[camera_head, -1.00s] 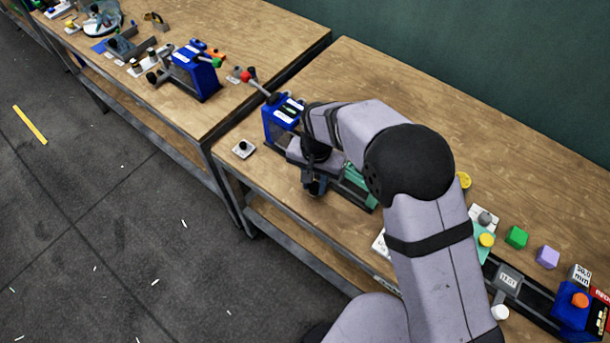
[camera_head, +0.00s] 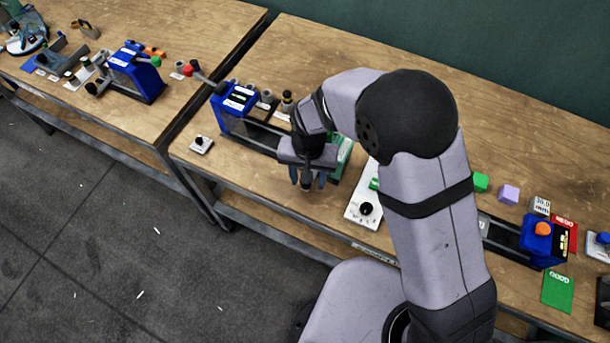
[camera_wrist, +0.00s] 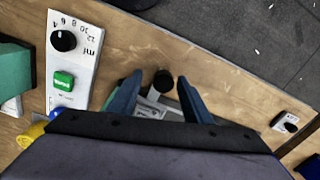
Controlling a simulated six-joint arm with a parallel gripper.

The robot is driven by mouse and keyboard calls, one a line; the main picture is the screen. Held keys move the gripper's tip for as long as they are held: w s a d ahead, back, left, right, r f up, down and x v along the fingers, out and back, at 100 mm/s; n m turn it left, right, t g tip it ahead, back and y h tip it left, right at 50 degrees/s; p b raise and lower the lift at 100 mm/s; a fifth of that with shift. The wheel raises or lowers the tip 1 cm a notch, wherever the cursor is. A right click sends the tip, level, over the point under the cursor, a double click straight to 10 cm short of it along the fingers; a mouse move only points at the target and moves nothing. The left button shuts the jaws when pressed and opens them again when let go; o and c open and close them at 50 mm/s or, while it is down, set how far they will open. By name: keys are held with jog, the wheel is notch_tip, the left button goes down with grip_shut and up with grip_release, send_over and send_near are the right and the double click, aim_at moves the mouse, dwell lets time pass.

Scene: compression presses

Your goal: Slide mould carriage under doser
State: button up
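A blue-framed machine (camera_head: 235,105) stands at the left end of a dark rail (camera_head: 255,137) on the bench. My gripper (camera_head: 307,186) points down at the front side of the rail, near the green block. In the wrist view, my gripper (camera_wrist: 155,84) is open, its blue fingers on either side of a black knob (camera_wrist: 163,80) on a small grey mount (camera_wrist: 153,107). I cannot tell whether the fingers touch the knob. The carriage body is largely hidden by my gripper.
A white dial panel (camera_head: 364,208) marked in ml lies right of my gripper. A small white plate with a black knob (camera_head: 201,144) lies left. Another machine with an orange button (camera_head: 543,229) stands at right. The bench front between plate and dial panel is clear.

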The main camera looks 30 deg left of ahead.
jog(key=shift+a+r, duration=0.1)
jog(key=shift+a, duration=0.05)
jog(key=shift+r+b, duration=0.9)
jog(key=shift+r, duration=2.7)
jog(key=shift+n, duration=0.3)
jog(key=shift+w+n, duration=0.1)
jog(key=shift+n, duration=0.7)
jog(key=s+d+f+n+g+h, duration=0.15)
jog(key=s+d+f+n, duration=0.25)
jog(key=s+d, duration=0.5)
jog(key=w+d+r+m, duration=0.1)
jog(key=d+r+m, duration=0.1)
jog(key=d, duration=0.6)
jog(key=w+d+r+m+t+y, duration=0.1)
jog(key=w+d+r+m, duration=0.1)
jog(key=d+m, duration=0.2)
jog(key=w+d+r+m, duration=0.1)
jog(key=d+r+m, duration=0.1)
jog(key=d, duration=0.9)
jog(key=shift+w+d+r+m, duration=0.35)
jog(key=shift+m, duration=0.25)
